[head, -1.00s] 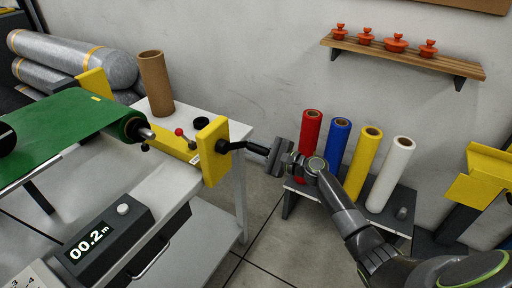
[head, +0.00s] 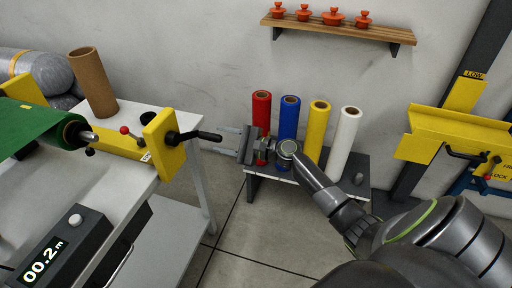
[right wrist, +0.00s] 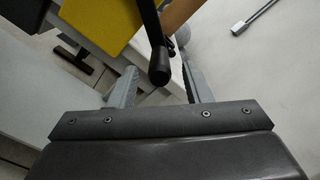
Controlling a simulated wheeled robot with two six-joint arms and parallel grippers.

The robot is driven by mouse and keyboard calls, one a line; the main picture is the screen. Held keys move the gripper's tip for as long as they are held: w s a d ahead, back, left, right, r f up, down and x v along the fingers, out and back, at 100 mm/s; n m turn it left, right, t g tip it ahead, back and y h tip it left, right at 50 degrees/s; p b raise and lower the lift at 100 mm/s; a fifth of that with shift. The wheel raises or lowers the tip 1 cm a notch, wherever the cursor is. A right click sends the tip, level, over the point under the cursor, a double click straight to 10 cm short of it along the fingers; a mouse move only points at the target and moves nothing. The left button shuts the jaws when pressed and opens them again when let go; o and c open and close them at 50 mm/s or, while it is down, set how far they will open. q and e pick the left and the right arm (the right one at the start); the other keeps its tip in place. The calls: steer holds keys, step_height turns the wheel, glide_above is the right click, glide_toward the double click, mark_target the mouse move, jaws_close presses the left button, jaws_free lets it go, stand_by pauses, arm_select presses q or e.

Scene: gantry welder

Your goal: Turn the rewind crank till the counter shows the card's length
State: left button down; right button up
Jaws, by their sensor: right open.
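The rewind crank (head: 198,135) has a black handle that sticks out to the right from the yellow end bracket (head: 163,145). The counter (head: 43,262) at the lower left reads 00.2 m. My right gripper (head: 218,139) is open, its two fingers pointing left at the handle's free end, with the palm apart from it. In the right wrist view the handle's end (right wrist: 159,70) appears between the open fingers (right wrist: 158,88); whether either finger touches it I cannot tell. No readable card is in view. My left gripper is not in view.
A green roll (head: 70,132) lies on the machine at the left, with a brown tube (head: 92,82) standing behind it. Red, blue, yellow and white rolls (head: 343,140) stand on a low bench behind my right arm. A yellow bracket (head: 455,135) is at the right.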

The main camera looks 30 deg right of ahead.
arm_select(q)
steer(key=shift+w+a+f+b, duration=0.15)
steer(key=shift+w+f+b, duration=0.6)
steer(key=shift+b, duration=0.4)
arm_select(e)
steer(key=v, duration=1.2)
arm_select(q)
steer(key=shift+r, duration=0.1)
arm_select(e)
steer(key=shift+d, duration=0.1)
